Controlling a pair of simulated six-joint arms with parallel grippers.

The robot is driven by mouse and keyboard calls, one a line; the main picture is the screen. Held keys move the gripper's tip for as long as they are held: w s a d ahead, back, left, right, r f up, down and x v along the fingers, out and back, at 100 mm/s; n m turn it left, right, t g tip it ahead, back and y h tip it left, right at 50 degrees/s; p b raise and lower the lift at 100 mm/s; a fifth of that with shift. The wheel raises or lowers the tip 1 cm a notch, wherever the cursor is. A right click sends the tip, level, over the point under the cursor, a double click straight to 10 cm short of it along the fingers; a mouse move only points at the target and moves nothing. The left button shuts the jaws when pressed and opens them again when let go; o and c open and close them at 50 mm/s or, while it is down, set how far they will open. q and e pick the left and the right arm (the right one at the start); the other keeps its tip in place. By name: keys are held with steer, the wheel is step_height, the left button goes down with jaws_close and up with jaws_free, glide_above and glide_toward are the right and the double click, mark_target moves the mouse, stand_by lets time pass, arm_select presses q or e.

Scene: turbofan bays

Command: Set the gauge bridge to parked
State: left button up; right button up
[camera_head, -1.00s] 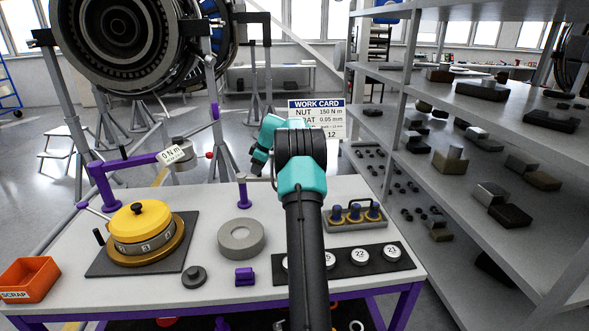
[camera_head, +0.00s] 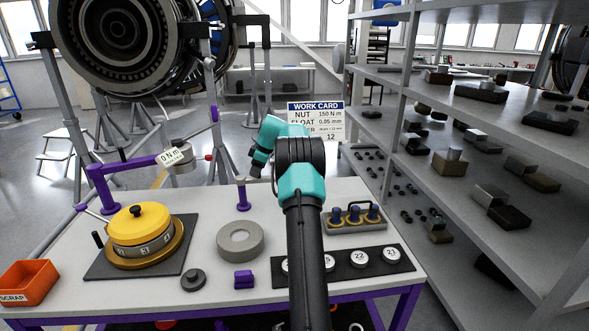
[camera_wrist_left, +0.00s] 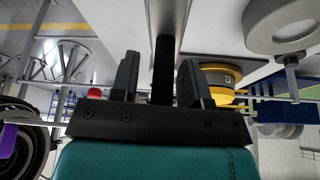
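A purple stand with a horizontal arm (camera_head: 132,167), which looks like the gauge bridge, stands at the table's back left. Its arm reaches right to a grey drum with a "0 N m" readout (camera_head: 174,157). A red knob (camera_wrist_left: 93,93) shows in the left wrist view. My left gripper (camera_head: 256,170) hangs above the table's back edge, right of the readout and near the short purple post (camera_head: 243,194). In the left wrist view its two fingers (camera_wrist_left: 160,82) stand apart. A dark bar shows between them; I cannot tell whether it touches either. My right gripper is not visible.
A yellow-topped pot (camera_head: 140,225) sits on a dark mat. A grey ring (camera_head: 240,239), an orange scrap bin (camera_head: 28,281), numbered discs (camera_head: 359,258) and a tray of blue pegs (camera_head: 355,217) are on the table. Shelves (camera_head: 450,90) stand at right.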

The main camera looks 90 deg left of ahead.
arm_select(q)
steer(key=a+v, duration=0.1)
steer(key=v, duration=1.6)
steer(key=shift+d+r, duration=0.25)
steer(key=shift+d, duration=0.25)
steer(key=shift+w, duration=0.1)
